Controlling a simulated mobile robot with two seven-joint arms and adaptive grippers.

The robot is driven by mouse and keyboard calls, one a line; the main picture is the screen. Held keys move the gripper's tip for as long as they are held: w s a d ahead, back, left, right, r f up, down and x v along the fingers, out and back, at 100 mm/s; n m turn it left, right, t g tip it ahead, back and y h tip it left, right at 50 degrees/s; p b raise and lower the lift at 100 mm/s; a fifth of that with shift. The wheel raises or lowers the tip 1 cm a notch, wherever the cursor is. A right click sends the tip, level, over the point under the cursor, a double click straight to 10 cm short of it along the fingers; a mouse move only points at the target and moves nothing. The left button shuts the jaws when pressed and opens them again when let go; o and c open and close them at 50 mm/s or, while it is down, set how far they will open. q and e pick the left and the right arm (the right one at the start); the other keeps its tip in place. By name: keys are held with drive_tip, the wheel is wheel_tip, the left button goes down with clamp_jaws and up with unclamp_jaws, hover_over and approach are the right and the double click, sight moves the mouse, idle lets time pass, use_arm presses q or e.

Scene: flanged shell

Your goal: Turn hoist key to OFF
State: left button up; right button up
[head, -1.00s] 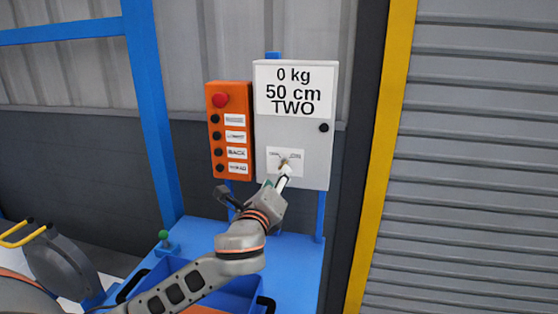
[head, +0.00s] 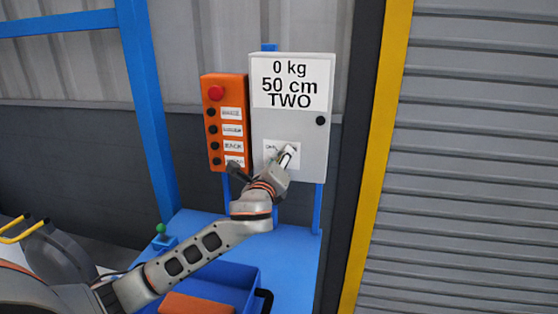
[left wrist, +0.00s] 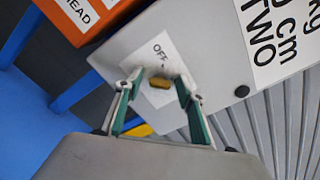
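In the head view my left gripper (head: 288,156) is in front of this label and hides the key. In the left wrist view my left gripper (left wrist: 158,88) has its two green-sided fingers apart, one on each side of the key. A gap shows between the key and each finger. My right gripper is in neither view.
An orange button panel (head: 225,120) with a red button (head: 216,93) stands directly left of the box. Below are a blue table (head: 290,255) and a blue bin (head: 245,275). A yellow post (head: 378,150) and grey shutter are at the right.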

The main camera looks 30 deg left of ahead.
use_arm(q)
clamp_jaws()
drive_tip(key=shift+n, duration=0.3)
drive_tip(key=n, duration=0.3)
drive_tip(key=shift+f+n, duration=0.1)
drive_tip(key=shift+n, duration=0.2)
drive_tip(key=n, duration=0.9)
drive_tip(key=shift+n, duration=2.3)
